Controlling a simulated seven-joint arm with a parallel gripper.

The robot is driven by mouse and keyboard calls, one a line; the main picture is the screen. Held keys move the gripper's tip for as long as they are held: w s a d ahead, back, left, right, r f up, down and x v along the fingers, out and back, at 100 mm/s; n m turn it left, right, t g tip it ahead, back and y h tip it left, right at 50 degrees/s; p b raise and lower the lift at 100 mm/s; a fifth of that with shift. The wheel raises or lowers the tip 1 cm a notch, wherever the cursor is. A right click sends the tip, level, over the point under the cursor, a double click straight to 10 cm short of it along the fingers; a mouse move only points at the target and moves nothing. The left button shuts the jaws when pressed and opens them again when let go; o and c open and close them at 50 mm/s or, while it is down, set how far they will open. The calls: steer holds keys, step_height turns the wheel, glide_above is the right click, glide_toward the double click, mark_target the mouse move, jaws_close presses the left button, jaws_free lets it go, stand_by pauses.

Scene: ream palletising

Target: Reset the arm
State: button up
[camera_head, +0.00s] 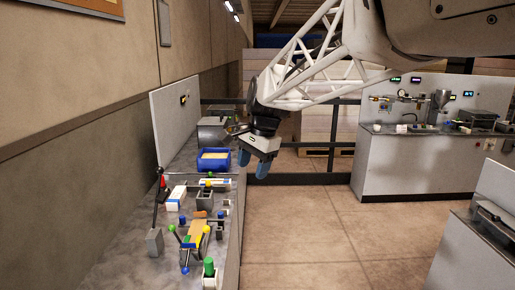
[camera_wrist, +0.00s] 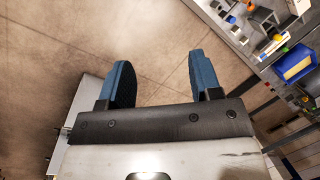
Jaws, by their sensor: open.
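My gripper (camera_head: 254,164) hangs from my white lattice arm, just right of the left workbench's edge and above the floor. Its two blue fingers point down. In the wrist view my gripper (camera_wrist: 160,84) shows both blue fingers wide apart. Only bare floor shows between them, and nothing is held.
The left workbench (camera_head: 110,262) carries a blue bin (camera_head: 213,160), a green-topped cylinder (camera_head: 209,268) and several small coloured parts. A grey counter (camera_head: 410,168) with equipment stands at the back right. Another counter edge (camera_head: 470,255) is at the lower right. The floor (camera_head: 300,235) between is clear.

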steer(key=s+d+f+n+h, duration=0.1)
steer(key=s+d+f, duration=0.3)
steer(key=s, duration=0.6)
steer(key=s+d+f+n+t+h, duration=0.1)
steer(key=s+d+f+n, duration=0.3)
steer(key=s+d, duration=0.5)
steer(key=s+d+f+n+t, duration=0.1)
steer(key=s+d+f+n, duration=0.2)
steer(key=s, duration=0.9)
steer(key=d+f, duration=0.1)
steer(key=d, duration=0.2)
steer(key=shift+s+d+h, duration=0.25)
steer(key=shift+d+h, duration=0.05)
steer(key=shift+h, duration=0.1)
